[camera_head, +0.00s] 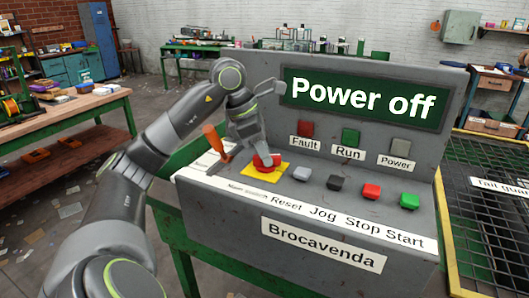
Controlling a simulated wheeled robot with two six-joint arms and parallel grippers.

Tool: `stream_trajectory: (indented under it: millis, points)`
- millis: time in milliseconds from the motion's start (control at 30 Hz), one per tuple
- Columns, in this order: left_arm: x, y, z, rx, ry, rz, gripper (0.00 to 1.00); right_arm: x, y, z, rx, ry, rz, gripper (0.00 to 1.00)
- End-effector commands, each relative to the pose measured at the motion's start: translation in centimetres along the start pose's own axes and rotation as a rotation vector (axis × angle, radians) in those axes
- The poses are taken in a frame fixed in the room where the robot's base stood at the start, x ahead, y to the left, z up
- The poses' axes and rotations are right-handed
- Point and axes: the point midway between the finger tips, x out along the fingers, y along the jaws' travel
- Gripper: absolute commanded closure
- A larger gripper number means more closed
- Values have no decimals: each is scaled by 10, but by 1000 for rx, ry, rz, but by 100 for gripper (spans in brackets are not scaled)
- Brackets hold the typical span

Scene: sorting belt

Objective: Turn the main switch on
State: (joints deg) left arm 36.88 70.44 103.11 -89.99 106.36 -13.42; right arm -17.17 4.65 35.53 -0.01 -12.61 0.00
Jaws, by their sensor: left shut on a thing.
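The grey control console (225,205) stands in front of me. Its main switch (268,165) is a red knob on a yellow plate, at the left of the row of controls, with a small, hard-to-read label below. My left gripper (257,150) reaches down from above and is shut on the red knob, hiding part of it. The green display (365,98) reads "Power off". The Fault (306,129), Run (350,137) and Power (400,146) lamps sit below it and look unlit. My right gripper is out of view.
An orange handle (214,138) stands close left of my left gripper. Grey reset (302,174), black jog (335,183), red stop (371,191) and green start (409,200) buttons run to the right. A mesh guard (490,215) stands at the right edge.

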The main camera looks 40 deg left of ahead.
Motion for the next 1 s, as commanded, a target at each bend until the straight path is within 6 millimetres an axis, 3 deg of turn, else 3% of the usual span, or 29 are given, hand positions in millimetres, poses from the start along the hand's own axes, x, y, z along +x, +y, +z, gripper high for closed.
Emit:
stream_trajectory:
  millis: [133,167,300,667,833,1000]
  points:
    - [-1,0,0,-2,1,2,100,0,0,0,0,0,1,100]
    - [-1,0,0,-2,1,2,80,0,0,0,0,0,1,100]
    - [0,0,0,-2,1,2,62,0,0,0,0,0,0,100]
    - [-5,0,0,-2,1,2,62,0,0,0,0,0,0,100]
    - [-30,1,0,-1,-1,6,62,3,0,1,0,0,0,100]
    - [-73,1,1,-2,-3,6,62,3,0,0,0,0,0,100]
